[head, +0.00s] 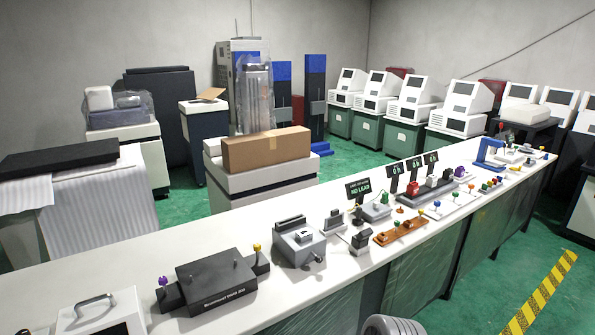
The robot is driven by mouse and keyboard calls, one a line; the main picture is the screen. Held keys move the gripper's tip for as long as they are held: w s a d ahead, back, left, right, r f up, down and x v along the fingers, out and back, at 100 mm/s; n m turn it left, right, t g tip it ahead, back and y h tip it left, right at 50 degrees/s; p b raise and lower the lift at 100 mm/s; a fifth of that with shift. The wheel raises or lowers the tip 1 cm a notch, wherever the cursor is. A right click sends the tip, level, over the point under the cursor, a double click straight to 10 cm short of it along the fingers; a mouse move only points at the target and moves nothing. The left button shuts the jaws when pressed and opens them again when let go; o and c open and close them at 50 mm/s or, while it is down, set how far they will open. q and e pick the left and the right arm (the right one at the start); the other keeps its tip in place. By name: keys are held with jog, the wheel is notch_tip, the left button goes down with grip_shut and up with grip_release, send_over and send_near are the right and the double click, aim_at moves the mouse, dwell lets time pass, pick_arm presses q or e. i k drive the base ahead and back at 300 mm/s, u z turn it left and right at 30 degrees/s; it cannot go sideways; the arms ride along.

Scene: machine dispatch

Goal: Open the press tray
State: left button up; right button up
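A long white bench (345,268) runs from the lower left to the upper right and carries several small devices. I cannot tell for sure which is the press. A dark box with a lettered front (217,284) stands near the left, between a purple-knobbed lever (163,283) and a yellow-knobbed lever (257,249). A grey machine (301,244) stands right of it. A blue C-shaped frame (488,152) stands far along the bench. No tray stands out as open. Neither of my grippers shows.
A white case with a handle (100,310) is at the near left bench end. A brown carton (266,149) sits on a white cabinet behind. White machines on green cabinets line the back. Green floor with a yellow-black stripe (540,296) is open at right.

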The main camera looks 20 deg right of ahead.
aim_at(488, 162)
jog(key=z, duration=1.15)
jog(key=i, duration=0.95)
jog(key=z, duration=1.55)
jog(key=i, duration=2)
jog(key=z, duration=0.3)
jog(key=i, duration=2.05)
jog(key=u, duration=0.3)
jog(key=i, duration=2)
jog(key=u, duration=1.4)
jog(key=i, duration=1)
jog(key=u, duration=1.55)
jog(key=i, duration=0.4)
jog(key=u, duration=0.25)
